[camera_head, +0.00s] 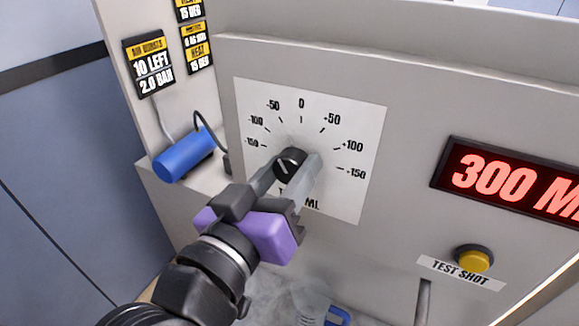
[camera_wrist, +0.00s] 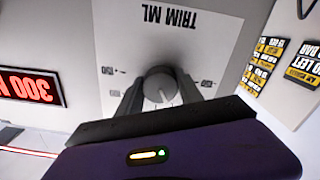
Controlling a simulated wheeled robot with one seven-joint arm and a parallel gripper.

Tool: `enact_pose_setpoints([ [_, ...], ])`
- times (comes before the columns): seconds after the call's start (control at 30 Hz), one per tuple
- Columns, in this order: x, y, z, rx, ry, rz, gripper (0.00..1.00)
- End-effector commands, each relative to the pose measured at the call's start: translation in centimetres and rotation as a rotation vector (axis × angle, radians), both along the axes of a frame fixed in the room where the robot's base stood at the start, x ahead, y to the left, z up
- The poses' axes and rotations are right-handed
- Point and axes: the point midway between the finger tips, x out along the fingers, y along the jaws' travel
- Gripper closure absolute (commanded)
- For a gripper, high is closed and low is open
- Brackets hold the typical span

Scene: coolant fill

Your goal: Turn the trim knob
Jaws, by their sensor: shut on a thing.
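The trim knob (camera_head: 289,163) is a round black knob with a light pointer line, on a white dial plate (camera_head: 351,127) marked from -150 to +150. In the head view the line is tilted, running between upper left and lower right; I cannot tell the exact value it marks. My gripper (camera_head: 291,172) is shut on the knob, one finger on each side. The wrist view shows the knob (camera_wrist: 159,84) between the two fingers (camera_wrist: 160,92), with the dial plate upside down behind it. The fingers hide part of the plate's lettering.
A red display (camera_head: 515,184) reads 300 M, cut off at the edge. A yellow button (camera_head: 474,258) sits above the TEST SHOT label. A blue cylinder (camera_head: 184,156) with a dark cable lies left of the dial. Yellow-and-black signs (camera_head: 149,65) are at upper left.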

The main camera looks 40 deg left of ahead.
Motion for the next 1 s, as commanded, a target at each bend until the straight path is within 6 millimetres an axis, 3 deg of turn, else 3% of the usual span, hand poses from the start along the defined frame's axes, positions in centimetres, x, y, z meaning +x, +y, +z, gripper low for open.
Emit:
enact_pose_setpoints([
  [0.17, -0.1, 0.0, 0.0, 0.0, 0.0, 0.001, 0.97],
  [0.2, -0.1, 0.0, 0.0, 0.001, 0.001, 0.001, 0.51],
  [0.3, -0.1, 0.0, 0.0, 0.001, 0.001, 0.001, 0.35],
  [0.67, -0.4, 0.0, -0.1, 0.002, 0.0, 0.001, 0.35],
  [1.0, -5.3, -1.2, -0.2, 0.003, -0.001, 0.004, 0.35],
])
